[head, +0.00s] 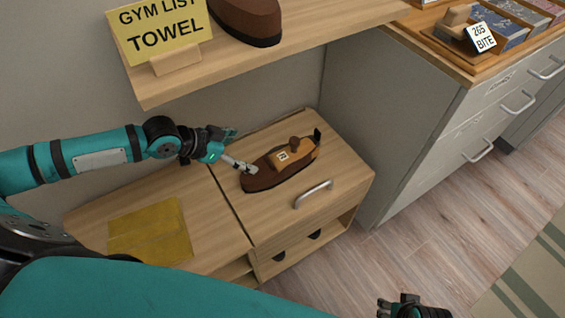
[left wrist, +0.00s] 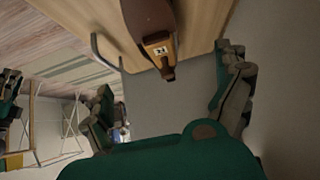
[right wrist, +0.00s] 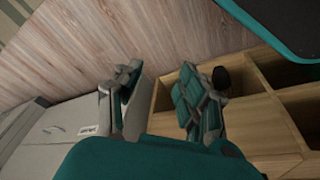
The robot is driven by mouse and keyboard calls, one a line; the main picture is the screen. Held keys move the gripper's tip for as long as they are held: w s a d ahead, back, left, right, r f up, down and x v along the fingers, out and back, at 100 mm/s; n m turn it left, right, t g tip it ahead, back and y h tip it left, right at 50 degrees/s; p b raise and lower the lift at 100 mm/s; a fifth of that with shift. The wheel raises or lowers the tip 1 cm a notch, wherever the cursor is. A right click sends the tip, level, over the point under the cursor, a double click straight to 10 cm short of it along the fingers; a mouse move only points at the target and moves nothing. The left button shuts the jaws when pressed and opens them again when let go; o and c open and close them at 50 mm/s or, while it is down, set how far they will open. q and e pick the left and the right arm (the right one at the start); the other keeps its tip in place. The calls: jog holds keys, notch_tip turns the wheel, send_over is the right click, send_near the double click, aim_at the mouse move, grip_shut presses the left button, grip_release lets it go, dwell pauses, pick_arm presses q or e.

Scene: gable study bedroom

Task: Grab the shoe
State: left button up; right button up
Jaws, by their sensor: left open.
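A brown shoe (head: 275,170) with a wooden insert bearing a small numbered label and a knob lies on the low wooden cabinet. It also shows at the top of the left wrist view (left wrist: 148,18). My left gripper (head: 236,150) is open above the cabinet, at the shoe's left end; its lower finger is close to the shoe, and contact cannot be told. Another brown shoe (head: 250,18) sits partly in view on the upper shelf. My right gripper (head: 412,308) is open and empty at the bottom edge of the head view, over the floor; its spread fingers show in the right wrist view (right wrist: 160,92).
The upper shelf (head: 300,42) with a "GYM LIST TOWEL" sign (head: 160,30) overhangs the cabinet's back. A yellow sheet (head: 150,232) lies left of the shoe. The cabinet has a metal handle (head: 313,194). Grey drawers (head: 490,110) stand right. The floor (head: 440,235) is open.

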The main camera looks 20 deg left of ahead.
pick_arm(q)
jog(key=b, duration=0.3)
send_near(276, 161)
jog(key=x, duration=0.5)
jog(key=shift+w, duration=0.4)
jog(key=shift+w+d+f, duration=0.25)
jog(key=shift+w+f, duration=0.1)
jog(key=shift+f, duration=0.05)
jog(key=x, duration=0.1)
jog(key=b+x, duration=0.1)
jog(key=x, duration=0.1)
jog(key=shift+s+f, duration=0.2)
jog(key=shift+b+x, duration=0.45)
jog(key=shift+x, duration=0.5)
jog(key=shift+w+f, duration=0.1)
jog(key=shift+w, duration=0.1)
pick_arm(e)
notch_tip(276, 161, up, 8)
jog(key=t, duration=0.2)
jog(key=shift+w+a, duration=0.15)
jog(key=shift+w, duration=0.25)
pick_arm(q)
jog(key=shift+c, duration=0.3)
pick_arm(e)
jog(key=shift+f, duration=0.1)
pick_arm(q)
jog(key=c, duration=1.4)
